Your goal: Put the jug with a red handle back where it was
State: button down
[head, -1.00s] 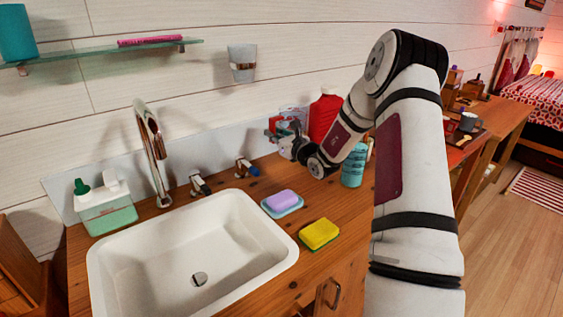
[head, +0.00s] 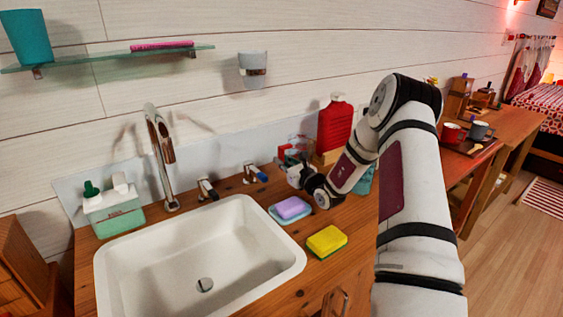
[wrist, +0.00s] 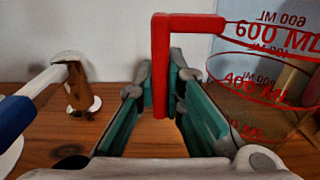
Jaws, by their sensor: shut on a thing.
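The jug is clear with red volume markings (wrist: 265,75) and stands at the right of the wrist view. Its red handle (wrist: 161,60) rises between the teal fingers of my gripper (wrist: 165,105), which is shut on it. In the head view the jug's red part (head: 286,152) shows near the wall at the back of the wooden counter, with my gripper (head: 297,175) in front of it. The jug looks upright. Its base is partly hidden by the gripper, so I cannot tell whether it touches the counter.
A tall red bottle (head: 335,125) stands right of the jug, and a teal item is half hidden behind my arm. A purple soap on a blue dish (head: 291,208), a yellow sponge (head: 327,241), a blue-tipped tap handle (head: 258,174) and the sink (head: 200,255) lie nearby.

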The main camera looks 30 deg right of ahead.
jog(key=c, duration=1.7)
grip_release()
